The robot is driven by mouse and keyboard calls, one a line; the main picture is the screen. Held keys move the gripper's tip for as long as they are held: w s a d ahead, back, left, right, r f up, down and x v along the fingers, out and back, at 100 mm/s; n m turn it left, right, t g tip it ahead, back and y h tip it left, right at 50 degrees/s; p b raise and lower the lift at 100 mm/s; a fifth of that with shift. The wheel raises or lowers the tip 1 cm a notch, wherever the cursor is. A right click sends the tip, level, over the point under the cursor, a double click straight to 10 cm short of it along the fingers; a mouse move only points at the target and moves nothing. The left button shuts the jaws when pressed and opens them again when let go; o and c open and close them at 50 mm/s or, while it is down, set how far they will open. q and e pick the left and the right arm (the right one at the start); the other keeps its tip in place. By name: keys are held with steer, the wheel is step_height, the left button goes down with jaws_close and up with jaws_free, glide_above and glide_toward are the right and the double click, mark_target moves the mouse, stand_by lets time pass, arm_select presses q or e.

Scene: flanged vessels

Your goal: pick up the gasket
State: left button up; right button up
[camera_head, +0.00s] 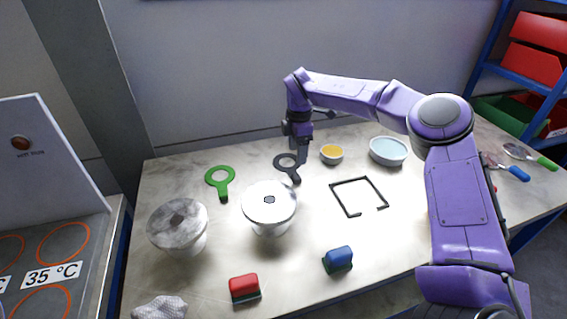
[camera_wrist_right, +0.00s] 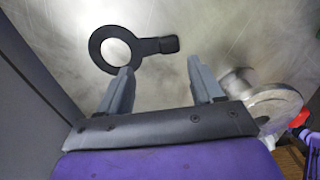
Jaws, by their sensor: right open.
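A black ring with a tab, the gasket (camera_head: 279,163), lies flat on the table behind the middle vessel. In the right wrist view the gasket (camera_wrist_right: 96,46) lies beyond the fingertips, its ring toward the left finger and its tab pointing right. My right gripper (camera_head: 300,152) is above it, open, with nothing between the fingers. In the wrist view the open jaws (camera_wrist_right: 160,72) appear just short of the tab, apart from it. A similar green ring with a tab (camera_head: 223,188) lies to the left. My left gripper is not in view.
Two flanged vessels, one white (camera_head: 268,201) and one grey (camera_head: 176,227), stand in front. Red (camera_head: 244,287) and blue (camera_head: 338,259) blocks lie near the front.

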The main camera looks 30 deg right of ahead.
mark_target(296, 176)
steer(key=shift+s+d+f, duration=0.1)
steer(key=shift+s+f, duration=0.65)
steer(key=shift+f, duration=0.3)
steer(key=f+p, duration=0.1)
steer(key=f, duration=0.1)
steer(key=f+p, duration=0.1)
steer(key=a+f+p, duration=0.1)
steer(key=f, duration=0.1)
steer(key=shift+w+f, duration=0.25)
steer(key=shift+f, duration=0.1)
steer(key=shift+s+f, duration=0.2)
steer(key=shift+f, duration=0.05)
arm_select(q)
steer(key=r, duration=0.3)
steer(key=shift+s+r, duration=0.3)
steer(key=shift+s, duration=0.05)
arm_select(e)
steer(key=c, duration=1.1)
